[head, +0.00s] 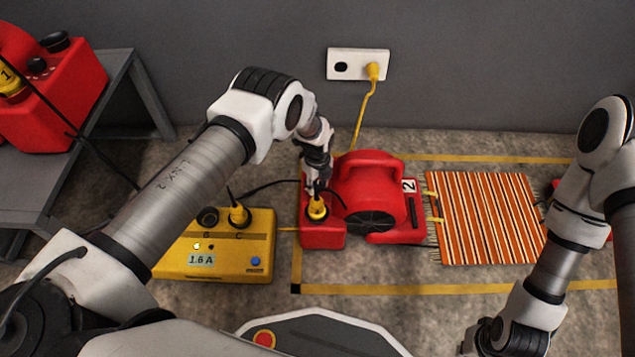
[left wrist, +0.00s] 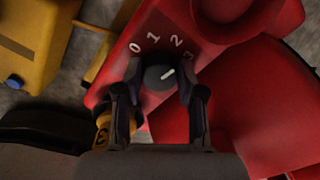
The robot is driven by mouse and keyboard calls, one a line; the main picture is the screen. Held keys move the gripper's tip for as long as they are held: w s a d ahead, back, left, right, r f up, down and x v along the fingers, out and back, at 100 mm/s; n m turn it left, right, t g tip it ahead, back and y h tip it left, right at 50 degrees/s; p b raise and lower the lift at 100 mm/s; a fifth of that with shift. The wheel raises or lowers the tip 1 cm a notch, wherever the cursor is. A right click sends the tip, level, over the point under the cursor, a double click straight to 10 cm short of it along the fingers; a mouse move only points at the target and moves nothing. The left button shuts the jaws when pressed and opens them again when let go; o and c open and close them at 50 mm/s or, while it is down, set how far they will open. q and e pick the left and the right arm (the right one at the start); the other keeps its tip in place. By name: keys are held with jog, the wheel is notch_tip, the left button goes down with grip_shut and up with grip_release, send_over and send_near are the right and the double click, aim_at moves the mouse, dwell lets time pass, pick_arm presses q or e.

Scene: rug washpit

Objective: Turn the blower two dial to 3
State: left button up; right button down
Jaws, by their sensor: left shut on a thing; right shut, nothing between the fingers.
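The red blower two (head: 375,190), marked 2, stands on the floor in the middle of the head view. My left gripper (head: 318,185) reaches down to its left end. In the left wrist view, my left gripper (left wrist: 158,98) is shut on the dark round dial (left wrist: 158,77), one finger on each side. The dial's white pointer slants up and right, roughly towards the 3, which a finger partly covers. The marks 0, 1 and 2 show on the red panel (left wrist: 128,68). My right arm is at the lower right of the head view; its fingers are not visible.
A yellow power box (head: 225,265) reading 1.6 A stands left of the blower. A yellow plug (head: 317,209) sits on the blower beside my left gripper. A striped rug (head: 490,220) lies to the right. Blower one (head: 60,105) is on a grey table (head: 125,80).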

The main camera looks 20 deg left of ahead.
aim_at(317, 185)
pick_arm(q)
jog(key=shift+m, duration=2.2)
jog(key=o, duration=1.1)
jog(key=shift+f, duration=0.1)
jog(key=shift+o, duration=0.2)
notch_tip(317, 185, up, 12)
